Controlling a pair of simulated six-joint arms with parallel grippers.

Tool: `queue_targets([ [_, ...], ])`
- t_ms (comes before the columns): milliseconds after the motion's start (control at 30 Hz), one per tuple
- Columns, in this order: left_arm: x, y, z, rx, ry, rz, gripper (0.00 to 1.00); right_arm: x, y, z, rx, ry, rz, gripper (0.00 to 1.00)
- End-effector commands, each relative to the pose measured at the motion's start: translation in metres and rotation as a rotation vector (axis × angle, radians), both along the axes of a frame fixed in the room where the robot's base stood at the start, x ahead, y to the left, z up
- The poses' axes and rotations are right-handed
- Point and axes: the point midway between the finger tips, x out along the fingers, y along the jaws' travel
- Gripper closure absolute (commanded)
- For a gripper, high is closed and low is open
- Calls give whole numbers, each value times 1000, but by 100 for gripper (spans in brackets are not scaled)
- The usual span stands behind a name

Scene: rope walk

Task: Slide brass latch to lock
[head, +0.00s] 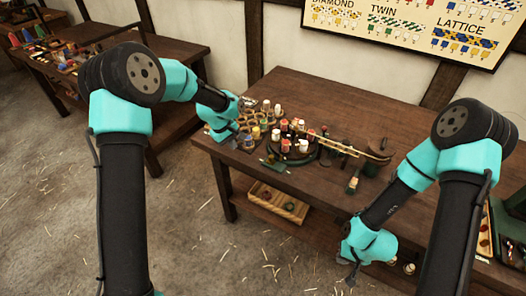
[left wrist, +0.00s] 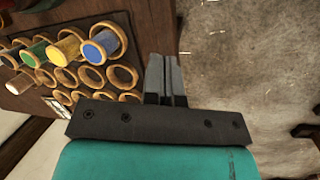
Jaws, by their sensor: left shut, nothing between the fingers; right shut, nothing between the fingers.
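A long brass-coloured piece (head: 348,146) runs across the right part of the main table, ending in a curved part at its right end. I cannot tell whether it is the brass latch or whether it is locked. My left gripper (head: 236,144) is at the table's left front edge, well to the left of the brass piece. In the left wrist view its fingers (left wrist: 164,68) are together and empty, beside a rack of rings. My right gripper (head: 351,281) is shut and empty, low in front of the table's front edge, apart from the brass piece.
A dark rack (left wrist: 122,75) with wooden rings and coloured spools is close beside my left gripper. A round dark stand (head: 291,156) carries several spools. A wooden tray (head: 278,206) sits on the lower shelf. The floor in front is open, with scattered straw.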

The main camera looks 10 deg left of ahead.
Motion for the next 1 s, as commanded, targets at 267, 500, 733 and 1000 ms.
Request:
queue_targets([
  [267, 15, -38, 53, -64, 221, 333, 100, 0, 0, 0, 0, 0, 0, 100],
  [500, 16, -53, 74, -81, 314, 454, 100, 0, 0, 0, 0, 0, 0, 100],
  [733, 16, -53, 75, -82, 319, 459, 100, 0, 0, 0, 0, 0, 0, 100],
  [1000, 15, -56, 69, -81, 321, 457, 100, 0, 0, 0, 0, 0, 0, 100],
])
